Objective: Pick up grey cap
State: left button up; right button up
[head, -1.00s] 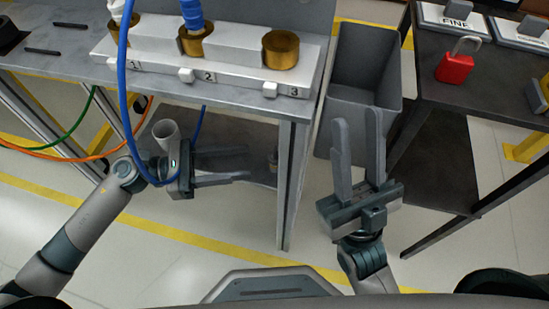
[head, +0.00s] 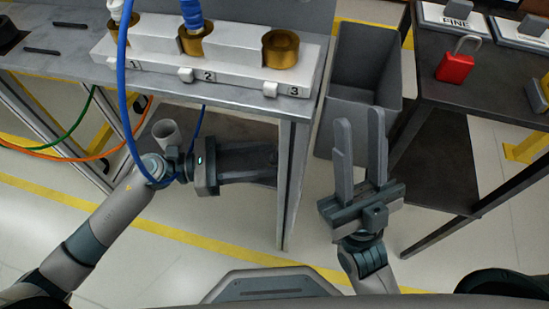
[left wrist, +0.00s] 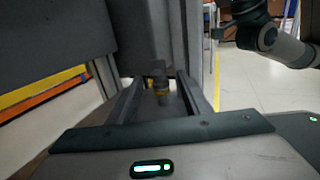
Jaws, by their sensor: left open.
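A small grey cylindrical piece with a yellow band, which looks like the grey cap (left wrist: 159,70), stands ahead in the left wrist view, between the lines of my left fingers. My left gripper (head: 266,163) is open and reaches right, under the tabletop over the lower shelf. It also shows in the left wrist view (left wrist: 160,84). I cannot tell whether the fingertips are beside the piece or short of it. In the head view my left gripper hides that spot. My right gripper (head: 360,122) is open and empty, pointing up near the grey bin.
The table (head: 240,101) carries a white block with brass sockets (head: 281,50); its leg (head: 292,185) stands right of my left gripper. A blue cable (head: 124,90) hangs beside my left arm. A grey bin (head: 362,95), a red padlock (head: 455,68) and a light grey cylinder (head: 166,132) also show.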

pick_arm(q)
jog(key=shift+d, duration=0.1)
dwell(0.4)
grip_shut()
